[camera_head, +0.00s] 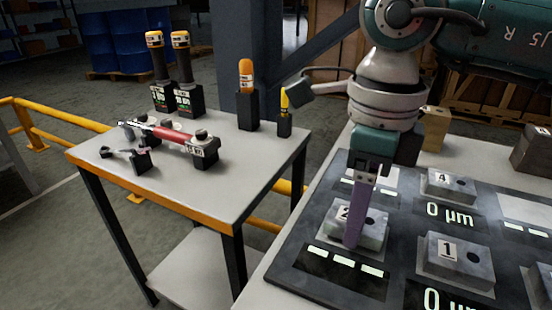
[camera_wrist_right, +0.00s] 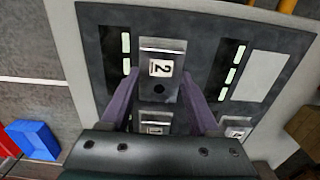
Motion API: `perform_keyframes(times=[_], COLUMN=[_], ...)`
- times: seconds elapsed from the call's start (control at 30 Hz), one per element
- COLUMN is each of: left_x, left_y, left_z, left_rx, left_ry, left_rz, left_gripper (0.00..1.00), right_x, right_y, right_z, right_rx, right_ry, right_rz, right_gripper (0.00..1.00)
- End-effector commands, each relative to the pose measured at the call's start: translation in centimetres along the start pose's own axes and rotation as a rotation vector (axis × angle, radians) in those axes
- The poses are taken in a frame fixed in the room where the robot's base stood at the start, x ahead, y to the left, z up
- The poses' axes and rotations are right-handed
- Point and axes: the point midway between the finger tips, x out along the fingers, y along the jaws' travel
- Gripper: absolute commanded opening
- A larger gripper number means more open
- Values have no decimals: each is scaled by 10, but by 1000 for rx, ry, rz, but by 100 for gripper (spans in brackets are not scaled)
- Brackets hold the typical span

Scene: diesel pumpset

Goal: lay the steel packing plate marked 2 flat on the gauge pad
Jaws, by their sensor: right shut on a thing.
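The steel packing plate marked 2 (camera_head: 374,236) is a grey block with a white label and a dark hole. My right gripper (camera_head: 353,243) points down, its purple fingers shut on opposite sides of the plate. The wrist view shows the plate (camera_wrist_right: 160,52) between both fingers, label facing the camera. The plate looks level, over or on the front-left place of the dark gauge panel (camera_head: 300,283). I cannot tell whether it touches the pad, which it mostly hides. The display in front of it shows dashes. My left gripper is not in view.
Plates marked 4 (camera_head: 449,186) and 1 (camera_head: 455,262) sit on neighbouring places, with displays reading 0 µm. A pale bare pad (camera_head: 526,209) lies at the right. A side table (camera_head: 225,175) at the left holds tools in black stands. A wooden block (camera_head: 435,128) stands behind the panel.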

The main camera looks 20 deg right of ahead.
Motion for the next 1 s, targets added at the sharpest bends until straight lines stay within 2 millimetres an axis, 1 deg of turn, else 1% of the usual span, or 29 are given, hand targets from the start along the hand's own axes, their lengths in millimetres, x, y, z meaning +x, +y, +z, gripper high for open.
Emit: perform_keyframes(times=[0.3,0.33,0.6,0.63,0.87,0.97,1.0], left_x=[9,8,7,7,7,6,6], left_y=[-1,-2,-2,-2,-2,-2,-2], left_z=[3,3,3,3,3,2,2], left_rx=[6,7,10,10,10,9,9], left_ry=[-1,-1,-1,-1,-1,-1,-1], left_rz=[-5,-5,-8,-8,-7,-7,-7], left_gripper=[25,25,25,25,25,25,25], right_x=[9,8,8,8,8,1,-4], right_y=[-1,-1,0,0,0,0,0], right_z=[0,0,0,0,0,0,0], right_rx=[1,1,1,1,0,0,0], right_ry=[-2,-2,-1,-1,1,-2,-2], right_rz=[-1,-1,-1,-1,0,-1,-2], right_gripper=[0,65,96,97,97,97,97])
